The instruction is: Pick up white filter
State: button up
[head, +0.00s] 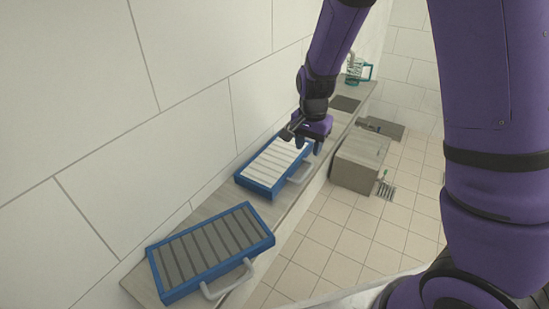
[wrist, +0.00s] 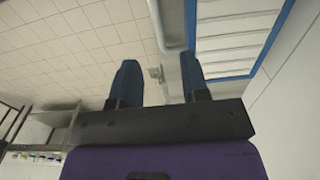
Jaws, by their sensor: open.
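The white filter (head: 277,162), a flat blue-framed panel with white slats, lies on the bench in the middle of the head view. Its pale grey handle (head: 301,174) points toward the floor side. My gripper (head: 309,145) is above the filter's far end, open and empty. In the wrist view, the filter's slats (wrist: 230,44) and blue frame fill the upper right. The handle (wrist: 169,25) shows beyond and between my open fingertips (wrist: 160,68), apart from them as far as I can tell. My gripper covers part of the filter's far end in the head view.
A grey-brown box (head: 358,163) stands on the floor to the right. A teal-handled jug (head: 356,71) stands at the far end. Tiled floor (head: 325,235) is open between.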

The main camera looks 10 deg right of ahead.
aim_at(306, 172)
notch_tip(306, 172, down, 10)
jog(key=shift+r, duration=0.1)
grip_shut()
dwell(0.5)
